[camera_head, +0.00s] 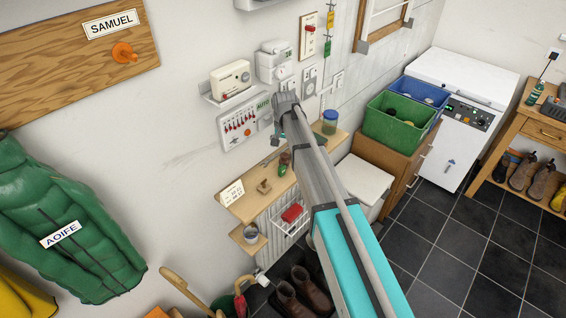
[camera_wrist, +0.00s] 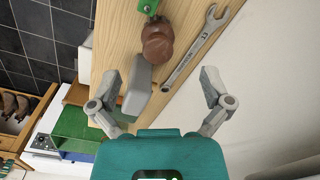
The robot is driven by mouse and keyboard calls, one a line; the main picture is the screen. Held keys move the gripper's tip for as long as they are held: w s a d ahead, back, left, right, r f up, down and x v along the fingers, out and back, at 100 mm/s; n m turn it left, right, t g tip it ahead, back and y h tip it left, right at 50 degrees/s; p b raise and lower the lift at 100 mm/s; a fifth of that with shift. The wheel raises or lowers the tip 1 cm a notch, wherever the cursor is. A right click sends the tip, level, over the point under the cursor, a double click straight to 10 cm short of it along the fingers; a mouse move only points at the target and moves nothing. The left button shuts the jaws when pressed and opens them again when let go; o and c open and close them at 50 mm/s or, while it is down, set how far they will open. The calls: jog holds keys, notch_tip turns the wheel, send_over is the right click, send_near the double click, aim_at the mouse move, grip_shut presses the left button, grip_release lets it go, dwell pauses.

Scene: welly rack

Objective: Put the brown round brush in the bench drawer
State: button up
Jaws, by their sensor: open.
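A brown rounded object (camera_wrist: 157,42), perhaps the brown round brush, lies on the wooden wall shelf (camera_wrist: 118,30) in the wrist view, against a green piece. A smaller tan-brown object (camera_head: 264,186) is on the same shelf in the head view; I cannot tell for sure which is the brush. My gripper (camera_head: 285,104) is above the shelf near the wall. In the wrist view my gripper (camera_wrist: 170,92) is open, with nothing held between its fingers. The bench drawer (camera_head: 545,131) is in the wooden bench at the right edge and looks shut.
A spanner (camera_wrist: 195,47) and a grey block (camera_wrist: 137,91) lie on the shelf. A blue-lidded jar (camera_head: 329,122) stands at its right end. Green (camera_head: 396,122) and blue (camera_head: 424,92) crates and a white chest (camera_head: 462,76) stand between shelf and bench. The tiled floor there is open.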

aim_at(284, 154)
jog(key=shift+f+b, duration=0.65)
jog(key=shift+f, duration=0.2)
jog(key=shift+w+d+f+b, duration=0.1)
jog(key=shift+f+b, duration=2.5)
jog(key=c, duration=1.3)
jog(key=shift+r, duration=0.2)
